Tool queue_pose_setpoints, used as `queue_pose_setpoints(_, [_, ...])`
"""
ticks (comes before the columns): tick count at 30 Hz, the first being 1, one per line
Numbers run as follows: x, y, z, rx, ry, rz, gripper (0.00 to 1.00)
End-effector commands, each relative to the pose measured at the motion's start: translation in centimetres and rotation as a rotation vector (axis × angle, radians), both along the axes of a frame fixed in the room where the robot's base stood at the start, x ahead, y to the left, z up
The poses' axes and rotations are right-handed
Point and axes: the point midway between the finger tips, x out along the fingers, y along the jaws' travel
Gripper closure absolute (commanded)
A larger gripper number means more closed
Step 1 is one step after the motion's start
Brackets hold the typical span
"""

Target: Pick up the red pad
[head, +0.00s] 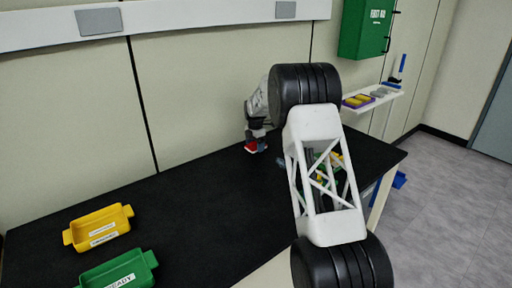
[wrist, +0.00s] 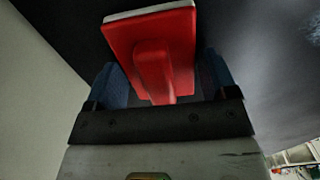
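The red pad (wrist: 175,38) fills the upper middle of the wrist view, a red block with a pale face along its far edge and a red handle (wrist: 154,68) pointing toward my gripper. My gripper (wrist: 165,80) has its two blue fingers on either side of the handle, with visible gaps between them and it. In the head view the red pad (head: 251,147) is a small red patch just below my gripper (head: 258,143), over the back of the black table. I cannot tell whether the pad touches the table.
The black table (head: 190,205) is clear between the pad and the yellow tray (head: 100,227) and green tray (head: 120,270) at front left. Several coloured items lie behind my arm at right. A wall shelf (head: 372,98) and a green first aid box (head: 367,28) are at back right.

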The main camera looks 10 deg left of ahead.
Motion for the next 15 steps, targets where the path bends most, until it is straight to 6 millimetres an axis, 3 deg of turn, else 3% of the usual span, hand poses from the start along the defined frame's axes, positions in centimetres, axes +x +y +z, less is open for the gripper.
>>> queue_pose_setpoints(1, [0.0,0.0,0.0,0.0,0.0,0.0,0.29])
queue_pose_setpoints(6, [0.0,0.0,0.0,0.0,0.0,0.0,0.54])
queue_pose_setpoints(8, [0.0,0.0,0.01,0.0,0.0,0.0,0.58])
queue_pose_setpoints(15, [0.01,0.01,0.09,0.0,0.0,0.0,0.58])
